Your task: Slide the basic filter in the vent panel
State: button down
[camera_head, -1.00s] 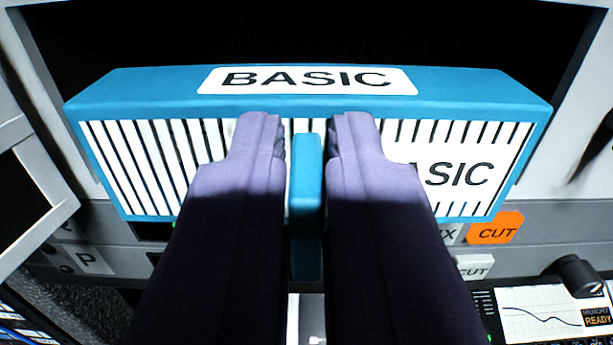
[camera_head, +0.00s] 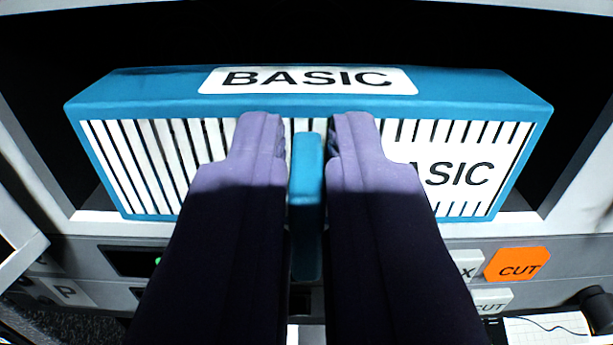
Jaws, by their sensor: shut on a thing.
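The basic filter (camera_head: 470,95) is a blue-framed box with a white striped front and the word BASIC on its top and front. My gripper (camera_head: 306,135) is shut on the blue handle (camera_head: 307,180) at the middle of the filter's front. The filter is held level in front of the dark opening of the vent panel (camera_head: 300,30). The opening's light frame shows at both sides and below the filter. The fingers hide part of the filter's front. I cannot tell how far the filter's back reaches into the opening.
Below the opening is a grey control strip with an orange CUT button (camera_head: 517,264) and a white CUT button (camera_head: 492,300). A black knob (camera_head: 597,310) stands at the lower right.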

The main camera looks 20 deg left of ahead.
aim_at(307, 132)
jog(key=shift+x, duration=2.55)
jog(key=c, duration=1.2)
grip_release()
jog(key=shift+o, duration=0.2)
jog(key=b+v, duration=0.2)
jog(key=v, duration=0.6)
jog(key=shift+b, duration=0.4)
jog(key=shift+w+f, duration=0.1)
